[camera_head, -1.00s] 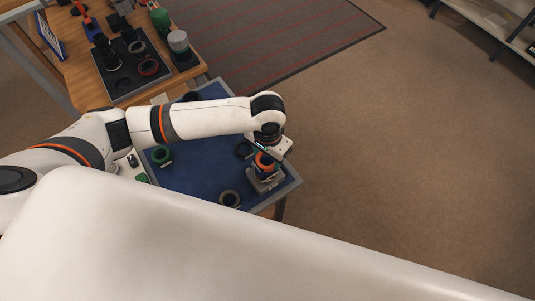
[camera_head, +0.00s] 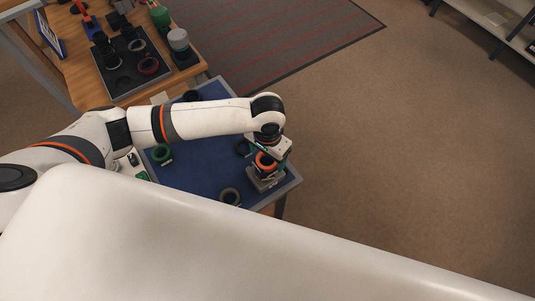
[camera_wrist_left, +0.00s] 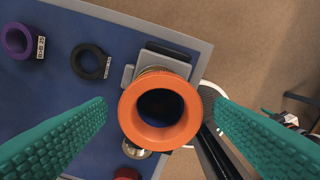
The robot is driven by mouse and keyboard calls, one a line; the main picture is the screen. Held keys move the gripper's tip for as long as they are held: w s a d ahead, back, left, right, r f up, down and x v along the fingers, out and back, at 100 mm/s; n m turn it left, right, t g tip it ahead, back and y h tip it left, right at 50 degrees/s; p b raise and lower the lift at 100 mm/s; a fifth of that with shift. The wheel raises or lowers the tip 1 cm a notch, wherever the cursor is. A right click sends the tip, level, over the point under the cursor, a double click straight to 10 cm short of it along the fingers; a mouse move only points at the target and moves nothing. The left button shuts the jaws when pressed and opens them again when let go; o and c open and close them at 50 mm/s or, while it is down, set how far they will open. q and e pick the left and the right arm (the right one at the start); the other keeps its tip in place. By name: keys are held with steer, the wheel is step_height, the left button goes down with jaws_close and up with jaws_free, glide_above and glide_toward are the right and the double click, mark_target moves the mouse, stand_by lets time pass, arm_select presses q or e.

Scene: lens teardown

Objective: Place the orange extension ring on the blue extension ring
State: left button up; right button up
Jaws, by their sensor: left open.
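The orange extension ring (camera_wrist_left: 131,120) sits on top of a grey stand (camera_wrist_left: 166,52) at the right end of the blue mat. In the head view the orange ring (camera_head: 264,168) shows just under my left wrist. My left gripper (camera_wrist_left: 160,112) is open, with one teal finger on each side of the ring and a visible gap to both. My right gripper is not in view.
A black ring (camera_wrist_left: 90,62) and a purple ring (camera_wrist_left: 22,41) lie on the mat (camera_wrist_left: 50,95). A wooden table (camera_head: 91,91) with a parts tray stands behind.

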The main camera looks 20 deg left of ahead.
mark_target(268, 158)
arm_select(q)
step_height(268, 158, up, 12)
steer(key=b, duration=0.1)
steer(key=shift+b, duration=0.35)
